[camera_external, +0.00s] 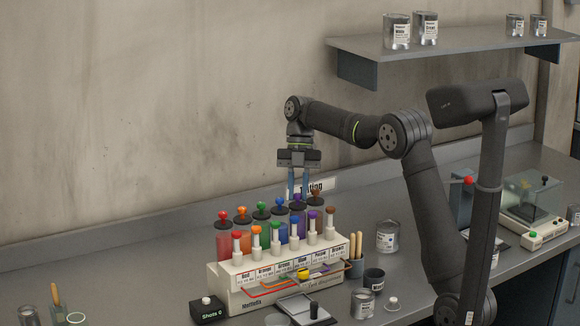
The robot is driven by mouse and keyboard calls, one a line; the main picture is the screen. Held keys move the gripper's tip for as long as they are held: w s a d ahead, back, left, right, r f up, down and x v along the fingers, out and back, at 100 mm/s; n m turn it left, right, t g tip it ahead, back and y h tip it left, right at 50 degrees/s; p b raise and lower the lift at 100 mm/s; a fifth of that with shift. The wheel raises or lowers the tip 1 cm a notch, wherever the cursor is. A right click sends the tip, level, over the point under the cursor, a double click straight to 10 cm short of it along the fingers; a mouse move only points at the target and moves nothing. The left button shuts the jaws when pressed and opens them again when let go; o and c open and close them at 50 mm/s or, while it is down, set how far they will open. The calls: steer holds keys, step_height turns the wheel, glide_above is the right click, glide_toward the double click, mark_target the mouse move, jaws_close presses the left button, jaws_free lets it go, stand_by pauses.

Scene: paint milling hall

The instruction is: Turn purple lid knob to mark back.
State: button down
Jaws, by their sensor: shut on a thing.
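The purple lid knob (297,196) sits on a dark lid in the back row of the paint rack, between the blue lid knob (280,202) and the brown lid knob (315,194). My gripper (298,192) points straight down over it, and its two blue fingers are shut on the purple knob, one on each side. The fingers partly hide the knob. The mark is too small to make out, so the knob's turn cannot be told. A lower row of coloured knobs, including a purple one (312,215), stands in front on the cream rack (225,277).
Red (223,215), orange (241,211) and green (263,206) lid knobs stand to the left, close together. A cup of wooden sticks (356,262) and paint cans (387,236) stand right of the rack. The bench behind and left of the rack is clear.

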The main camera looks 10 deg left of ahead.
steer(key=shift+a+n+t+h, duration=0.1)
steer(key=shift+n+t+h, duration=0.45)
steer(key=shift+n, duration=1.45)
steer(key=shift+h, duration=0.25)
steer(key=c, duration=1.3)
jaws_free()
